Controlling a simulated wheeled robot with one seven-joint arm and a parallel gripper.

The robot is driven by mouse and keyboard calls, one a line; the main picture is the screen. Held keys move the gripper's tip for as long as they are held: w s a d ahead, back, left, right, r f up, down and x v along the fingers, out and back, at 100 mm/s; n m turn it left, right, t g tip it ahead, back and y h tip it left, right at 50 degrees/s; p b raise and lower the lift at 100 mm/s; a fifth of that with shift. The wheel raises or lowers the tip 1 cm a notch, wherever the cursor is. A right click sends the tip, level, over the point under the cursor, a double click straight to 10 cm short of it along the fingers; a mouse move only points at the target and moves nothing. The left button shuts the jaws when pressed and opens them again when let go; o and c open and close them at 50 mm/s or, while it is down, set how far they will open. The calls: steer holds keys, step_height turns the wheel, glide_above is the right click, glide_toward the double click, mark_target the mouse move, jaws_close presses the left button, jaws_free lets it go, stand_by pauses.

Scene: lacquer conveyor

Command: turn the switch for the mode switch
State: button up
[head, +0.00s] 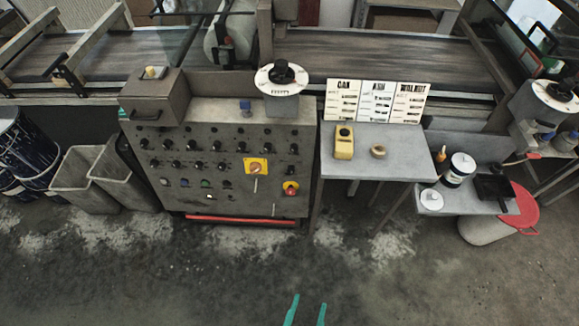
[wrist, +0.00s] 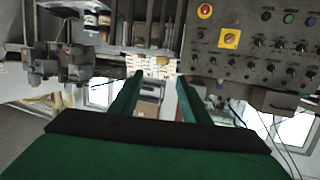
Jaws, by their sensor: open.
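A grey control panel (head: 215,150) stands left of centre in the head view, with rows of black rotary knobs. A yellow plate switch (head: 257,167) with a pale lever hangs on its right half; it also shows in the wrist view (wrist: 230,38). Labels are too small to read, so I cannot tell which control is the mode switch. My gripper (head: 308,301) shows teal fingertips at the bottom edge, well away from the panel. In the wrist view (wrist: 160,82) its fingers are apart and empty.
A grey table (head: 400,160) right of the panel holds a yellow device (head: 344,142) and a tape roll (head: 378,152). A low red bar (head: 240,219) runs along the panel's foot. Grey bins (head: 75,185) stand left. The floor in front is clear.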

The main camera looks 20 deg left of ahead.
steer(key=w+a+f+m+y, duration=0.1)
steer(key=w+a+f+m, duration=0.15)
steer(key=w+f, duration=0.6)
steer(key=m+g+y, duration=0.1)
steer(key=m+y, duration=0.2)
steer(key=y, duration=0.1)
glide_toward(290, 173)
steer(key=shift+n, duration=0.25)
steer(key=x, duration=0.9)
steer(key=shift+h, duration=0.4)
steer(key=c, duration=1.1)
